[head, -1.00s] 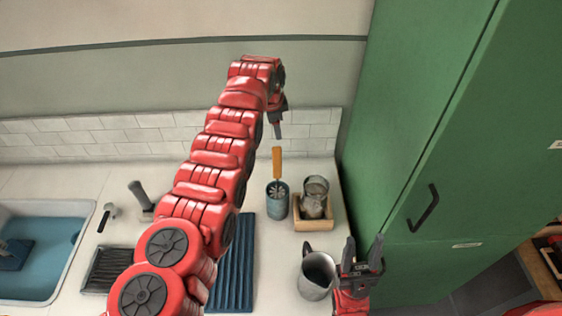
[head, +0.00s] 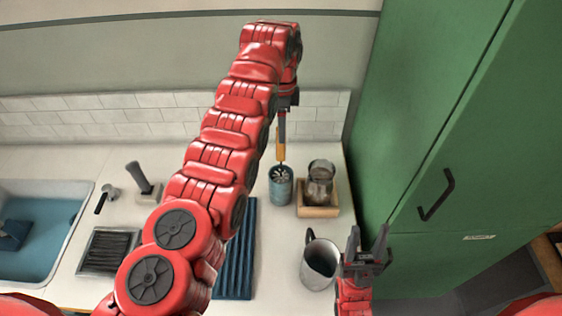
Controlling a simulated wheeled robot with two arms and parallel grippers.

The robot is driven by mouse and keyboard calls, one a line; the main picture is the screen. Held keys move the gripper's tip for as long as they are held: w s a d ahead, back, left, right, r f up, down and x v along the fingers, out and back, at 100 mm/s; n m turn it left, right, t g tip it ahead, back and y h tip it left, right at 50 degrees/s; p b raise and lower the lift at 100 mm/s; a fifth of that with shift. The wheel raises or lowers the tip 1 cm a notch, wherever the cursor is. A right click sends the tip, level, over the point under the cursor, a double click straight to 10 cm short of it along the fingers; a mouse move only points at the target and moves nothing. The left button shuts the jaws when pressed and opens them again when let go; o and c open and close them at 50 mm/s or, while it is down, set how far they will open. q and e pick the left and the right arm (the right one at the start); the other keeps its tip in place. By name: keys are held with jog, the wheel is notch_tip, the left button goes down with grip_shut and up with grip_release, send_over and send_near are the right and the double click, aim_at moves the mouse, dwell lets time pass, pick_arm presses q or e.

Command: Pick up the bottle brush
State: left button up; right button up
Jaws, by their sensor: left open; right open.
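The bottle brush (head: 281,150) has an orange handle and stands upright, handle up, with its pale bristles down in a blue cup (head: 280,190) on the counter. My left gripper (head: 282,132) points down at the upper part of the handle. It is open, and one finger overlaps the handle in the head view. I cannot tell whether the handle is between the fingers. My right gripper (head: 368,240) is open and empty, fingers up, beside the grey pitcher near the counter's right edge.
A glass jar (head: 320,183) stands in a wooden tray (head: 318,212) right of the cup. The grey pitcher (head: 320,262) is nearer. A green cabinet (head: 440,120) closes the right side.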

aim_at(281, 146)
pick_arm(q)
jog(key=shift+s+f+p, duration=0.1)
jog(key=shift+f+p, duration=0.25)
jog(key=shift+f, duration=0.1)
notch_tip(281, 146, down, 4)
jog(key=p, duration=0.3)
jog(key=shift+r, duration=0.25)
jog(key=shift+w+a+f+p, duration=0.1)
jog(key=shift+f+p, duration=0.1)
jog(key=shift+f, duration=0.4)
jog(key=shift+w+a+f+p, duration=0.1)
jog(key=shift+f+p, duration=0.05)
jog(key=shift+f, duration=0.4)
jog(key=shift+d+f, duration=0.1)
jog(key=shift+f, duration=0.55)
grip_shut()
